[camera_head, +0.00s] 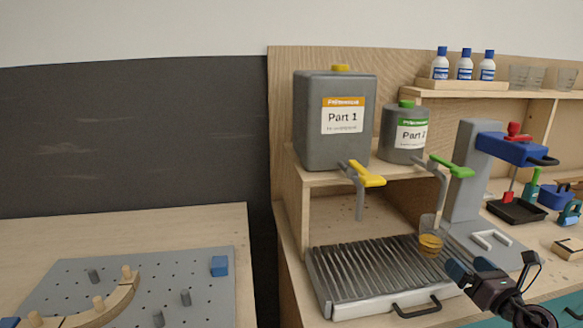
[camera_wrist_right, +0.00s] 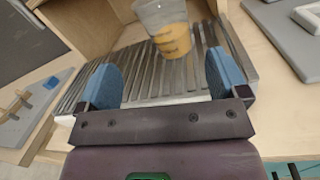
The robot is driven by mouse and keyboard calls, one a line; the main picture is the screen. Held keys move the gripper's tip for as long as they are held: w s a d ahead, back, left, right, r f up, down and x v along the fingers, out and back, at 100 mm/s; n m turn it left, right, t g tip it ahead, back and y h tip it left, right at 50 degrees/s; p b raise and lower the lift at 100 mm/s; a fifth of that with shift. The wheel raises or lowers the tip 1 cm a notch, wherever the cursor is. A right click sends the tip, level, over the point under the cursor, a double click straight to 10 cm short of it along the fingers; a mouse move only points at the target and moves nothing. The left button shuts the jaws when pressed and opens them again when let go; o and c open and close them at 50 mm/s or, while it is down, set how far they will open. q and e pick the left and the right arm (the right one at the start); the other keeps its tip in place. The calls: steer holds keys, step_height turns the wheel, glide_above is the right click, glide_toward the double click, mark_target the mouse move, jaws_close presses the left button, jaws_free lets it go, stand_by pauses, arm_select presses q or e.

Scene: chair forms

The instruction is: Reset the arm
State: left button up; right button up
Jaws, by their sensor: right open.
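My right gripper (camera_head: 466,268) is at the lower right of the head view, in front of the slatted drip tray's right end. In the right wrist view its two blue fingers (camera_wrist_right: 163,82) are spread apart with nothing between them. Ahead of the fingers stands a clear cup (camera_wrist_right: 170,28) with amber liquid at its bottom, apart from them. The cup (camera_head: 430,240) also shows in the head view, on the drip tray under the green-handled tap. My left gripper is in neither view.
The slatted drip tray (camera_head: 345,275) has a black front handle. Above it, a shelf holds the Part 1 container (camera_head: 312,125) and Part 2 container (camera_head: 400,150), with yellow (camera_head: 368,177) and green (camera_head: 455,168) tap handles. A grey stand with a blue head (camera_head: 512,150) rises at right. A pegboard (camera_head: 200,275) lies left.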

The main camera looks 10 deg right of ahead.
steer(key=s+a+f+m+g+h, duration=0.3)
steer(key=s+m+h, duration=0.45)
steer(key=m, duration=0.65)
steer(key=s+a+f+m+g+h, duration=0.1)
steer(key=s+f+m+g+h, duration=0.4)
steer(key=s+m, duration=0.65)
steer(key=s+a+f+m+g+y, duration=0.4)
steer(key=s+a+m, duration=0.1)
steer(key=s+a, duration=0.25)
steer(key=s+a+f+m+g+y, duration=0.35)
steer(key=s+a+m+y, duration=0.2)
steer(key=s, duration=0.25)
steer(key=w+a+f+n+t, duration=0.1)
steer(key=w+f+t, duration=0.6)
steer(key=f+t, duration=0.1)
steer(key=shift+w+f+n, duration=0.15)
steer(key=shift+f+n, duration=0.25)
steer(key=shift+f, duration=0.25)
